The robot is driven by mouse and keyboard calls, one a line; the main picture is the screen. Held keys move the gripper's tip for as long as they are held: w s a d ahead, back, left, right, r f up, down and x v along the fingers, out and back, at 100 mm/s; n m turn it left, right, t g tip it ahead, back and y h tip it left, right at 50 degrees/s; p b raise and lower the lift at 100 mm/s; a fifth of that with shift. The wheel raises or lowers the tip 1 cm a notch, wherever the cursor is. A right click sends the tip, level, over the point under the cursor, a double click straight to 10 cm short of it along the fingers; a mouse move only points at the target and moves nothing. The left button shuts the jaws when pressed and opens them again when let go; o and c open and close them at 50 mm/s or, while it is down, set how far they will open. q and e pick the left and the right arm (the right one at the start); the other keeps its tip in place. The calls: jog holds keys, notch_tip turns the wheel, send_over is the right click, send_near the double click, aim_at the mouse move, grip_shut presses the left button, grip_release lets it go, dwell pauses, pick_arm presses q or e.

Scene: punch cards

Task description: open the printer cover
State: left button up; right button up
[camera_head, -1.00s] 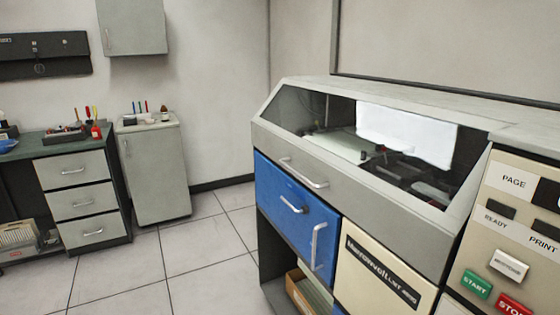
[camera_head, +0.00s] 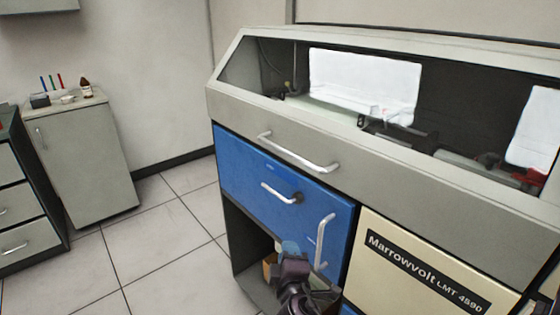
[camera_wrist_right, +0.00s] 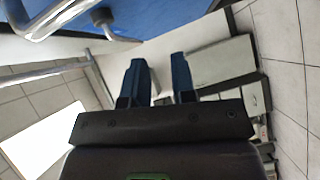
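The printer cover (camera_head: 420,163) is a grey sloped lid with a clear window, lying shut on top of the printer. Its silver bar handle (camera_head: 300,155) is on the front face. My right gripper (camera_head: 291,247) is low in front of the printer, below the cover handle and close to the vertical handle of the blue door. In the wrist view its two blue fingers (camera_wrist_right: 160,75) stand apart with nothing between them. The left gripper is not in view.
The blue door (camera_head: 240,170) has a horizontal latch handle (camera_head: 278,194) and a vertical handle (camera_head: 322,243). A cream panel (camera_head: 385,270) stands to its right. A grey cabinet (camera_head: 85,165) stands at the left, with free tiled floor (camera_head: 160,245) between.

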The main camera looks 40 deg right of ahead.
jog(key=w+r+h+b, duration=0.2)
jog(key=w+r+h, duration=0.3)
jog(key=r+h, duration=0.15)
jog(key=g+h+b, duration=0.2)
jog(key=h, duration=0.3)
send_near(285, 152)
jog(key=shift+w+f+p+x, duration=0.1)
jog(key=shift+p+x, duration=0.25)
jog(key=shift+x, duration=1.4)
jog(key=shift+w+f+p+x, duration=0.1)
jog(key=shift+p+x, duration=0.2)
jog(key=shift+x, duration=1.45)
jog(key=shift+w+f+p+x, duration=0.1)
jog(key=shift+p+x, duration=0.25)
jog(key=shift+x, duration=1.4)
jog(key=shift+c, duration=0.4)
grip_shut()
